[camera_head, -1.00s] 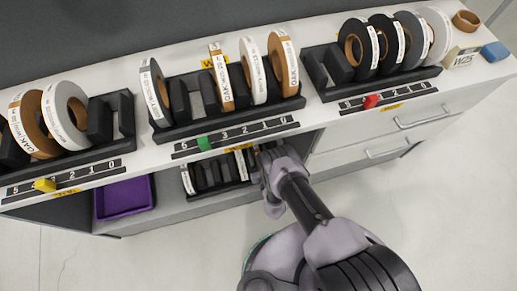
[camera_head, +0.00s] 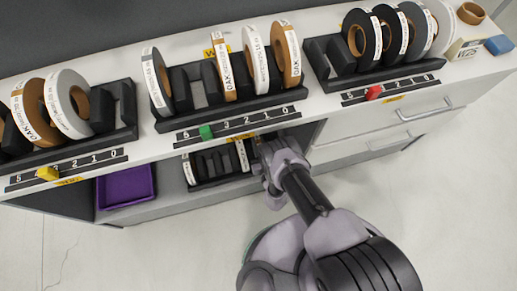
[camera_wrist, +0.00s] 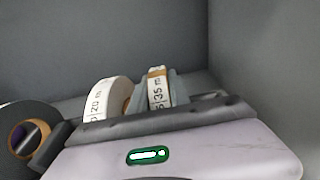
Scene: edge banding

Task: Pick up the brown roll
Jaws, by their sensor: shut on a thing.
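A roll with a brown top edge and a white label reading 35 m (camera_wrist: 157,92) stands upright in the wrist view. Grey parts flank it closely. My gripper (camera_head: 273,148) reaches under the counter to the lower shelf, at the right end of a black rack (camera_head: 218,181). Its fingertips are hidden in the head view. In the wrist view its pale housing fills the bottom, and it is shut on the brown roll. The roll's lower part is hidden behind the housing.
A white 20 m roll (camera_wrist: 107,98) stands just left of the held roll. A dark roll with a brown core (camera_wrist: 28,137) is farther left. The counter (camera_head: 320,113) is overhead, and a cabinet side wall (camera_wrist: 265,70) is close on the right. A purple tray (camera_head: 126,187) sits left.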

